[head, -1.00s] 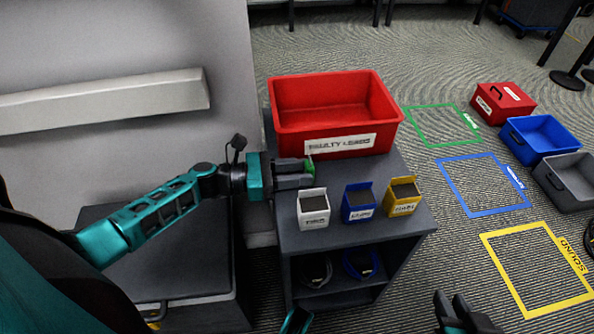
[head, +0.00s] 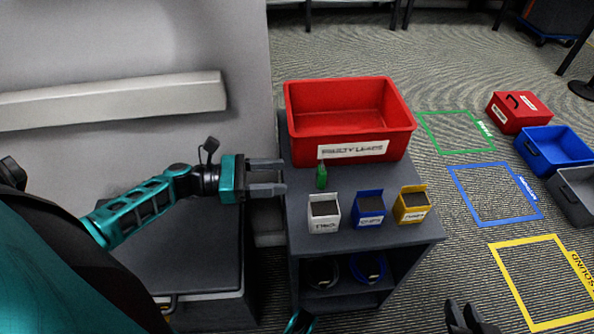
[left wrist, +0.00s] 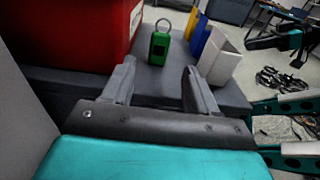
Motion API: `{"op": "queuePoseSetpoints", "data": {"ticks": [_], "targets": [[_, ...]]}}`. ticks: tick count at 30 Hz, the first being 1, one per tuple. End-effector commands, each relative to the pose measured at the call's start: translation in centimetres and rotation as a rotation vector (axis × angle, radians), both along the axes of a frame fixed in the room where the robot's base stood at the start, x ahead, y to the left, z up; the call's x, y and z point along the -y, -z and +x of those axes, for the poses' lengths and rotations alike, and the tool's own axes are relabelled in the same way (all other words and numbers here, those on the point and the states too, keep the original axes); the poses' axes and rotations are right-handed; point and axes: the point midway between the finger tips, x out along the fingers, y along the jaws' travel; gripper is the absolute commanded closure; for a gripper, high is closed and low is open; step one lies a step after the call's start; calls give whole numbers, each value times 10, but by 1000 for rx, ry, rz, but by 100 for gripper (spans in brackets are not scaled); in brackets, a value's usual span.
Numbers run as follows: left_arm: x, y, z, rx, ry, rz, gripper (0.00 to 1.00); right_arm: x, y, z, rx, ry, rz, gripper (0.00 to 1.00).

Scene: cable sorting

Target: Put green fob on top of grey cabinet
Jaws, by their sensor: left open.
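The green fob (head: 321,176) stands upright on top of the grey cabinet (head: 392,236), between the red bin and the white box. In the left wrist view the fob (left wrist: 160,43) shows a ring on its top and stands ahead of the fingers, apart from them. My left gripper (head: 284,177) is open and empty at the cabinet's left edge, to the left of the fob. It also shows in the left wrist view (left wrist: 158,80). My right gripper (head: 464,318) shows only partly at the bottom edge; its jaws are unclear.
A red bin (head: 352,149) stands at the back of the cabinet top. White (head: 324,211), blue (head: 369,208) and yellow (head: 411,206) boxes stand along its front. Cables lie on the shelf below. Floor outlines and more bins are at right.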

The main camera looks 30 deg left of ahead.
Motion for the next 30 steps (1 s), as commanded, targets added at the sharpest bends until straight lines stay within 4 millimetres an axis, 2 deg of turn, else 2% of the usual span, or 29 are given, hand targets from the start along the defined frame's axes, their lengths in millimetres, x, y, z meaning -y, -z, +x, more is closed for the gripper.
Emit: {"op": "queuePoseSetpoints", "data": {"ticks": [3, 9, 30], "targets": [[-17, -1, -13, -3, -2, 2, 42, 1, -1, -2, -5, 1, -2, 75], [-30, -2, -23, 2, 0, 1, 42, 2, 3, -5, -15, 1, -5, 75], [-31, -2, -24, 1, 0, 1, 42, 1, -1, -3, -5, 2, -4, 75]]}}
